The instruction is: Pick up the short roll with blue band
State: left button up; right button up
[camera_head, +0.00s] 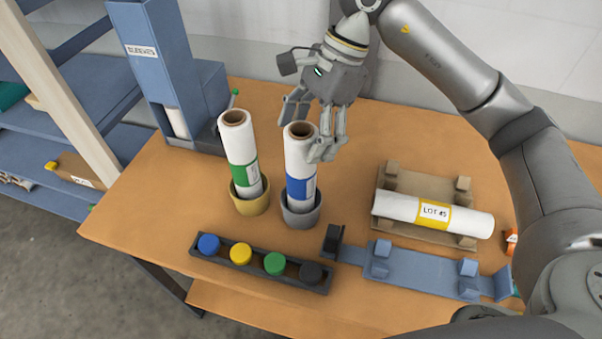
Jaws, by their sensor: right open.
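The short roll with the blue band (300,187) is white with a brown core. It stands nearly upright in a grey cup (300,214) at the middle of the table. My right gripper (311,138) hangs over its top end with its fingers open and spread to either side of the roll's upper end. I cannot tell whether the fingers touch it. A white roll with a green band (242,174) stands just left of it in a yellow cup (250,202). My left gripper does not show.
A white roll with a yellow band (395,208) lies on a wooden cradle (415,182) at the right. A blue holder (420,270) and a dark tray (318,287) of colored caps lie in front. A blue dispenser (150,60) stands at the back left.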

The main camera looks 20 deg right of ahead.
aim_at(294, 156)
jog(key=p+x, duration=0.1)
jog(key=x, duration=0.1)
jog(key=p+x, duration=0.1)
jog(key=x, duration=0.1)
jog(key=shift+a, duration=0.35)
jog(key=shift+a+f, duration=0.15)
jog(key=shift+f, duration=0.25)
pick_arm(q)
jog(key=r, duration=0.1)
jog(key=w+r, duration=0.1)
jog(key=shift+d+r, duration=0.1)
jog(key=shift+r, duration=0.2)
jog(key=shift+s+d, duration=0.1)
pick_arm(e)
jog(key=c, duration=1.5)
jog(key=shift+c, duration=0.2)
